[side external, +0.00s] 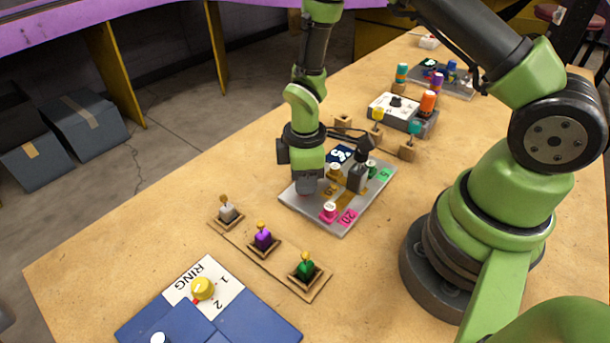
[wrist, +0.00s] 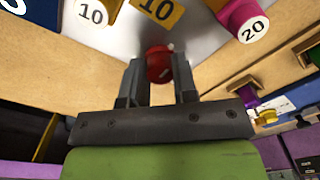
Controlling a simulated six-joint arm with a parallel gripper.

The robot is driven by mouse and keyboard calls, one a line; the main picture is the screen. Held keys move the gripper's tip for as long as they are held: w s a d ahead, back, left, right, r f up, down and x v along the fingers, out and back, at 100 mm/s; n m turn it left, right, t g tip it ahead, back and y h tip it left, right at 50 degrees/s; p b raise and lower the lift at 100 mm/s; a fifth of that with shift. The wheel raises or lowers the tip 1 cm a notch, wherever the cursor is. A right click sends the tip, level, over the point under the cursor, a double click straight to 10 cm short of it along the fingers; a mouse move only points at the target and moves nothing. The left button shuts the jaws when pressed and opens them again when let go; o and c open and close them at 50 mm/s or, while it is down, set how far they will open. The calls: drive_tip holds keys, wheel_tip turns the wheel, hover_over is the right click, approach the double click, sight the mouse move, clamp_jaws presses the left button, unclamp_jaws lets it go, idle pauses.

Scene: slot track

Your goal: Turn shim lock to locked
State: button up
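A small round red knob (wrist: 160,65) sits on the grey plate in the wrist view, seen between my fingertips; I take it to be the shim lock, but no label on it is readable. My gripper (wrist: 158,75) points down at it, with one dark finger on either side. The knob about fills the gap, and I cannot tell whether the fingers touch it. In the side view my gripper (side external: 308,190) is low over the left part of the grey plate (side external: 296,204) and mostly hides the knob. Which way the lock is turned cannot be read.
The plate also carries a pink peg (side external: 328,212) marked 20, yellow and green pieces, and a dark upright block (side external: 358,175). In front are sockets with a purple peg (side external: 263,238) and a green peg (side external: 305,266). A blue panel with a yellow knob (side external: 202,288) lies nearer.

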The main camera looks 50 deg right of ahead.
drive_tip(key=shift+m, duration=0.3)
drive_tip(key=m, duration=0.3)
drive_tip(key=shift+m, duration=0.4)
drive_tip(key=m, duration=0.9)
drive_tip(key=shift+a+m, duration=0.1)
drive_tip(key=shift+m, duration=2.2)
drive_tip(key=o, duration=0.9)
drive_tip(key=shift+r, duration=0.1)
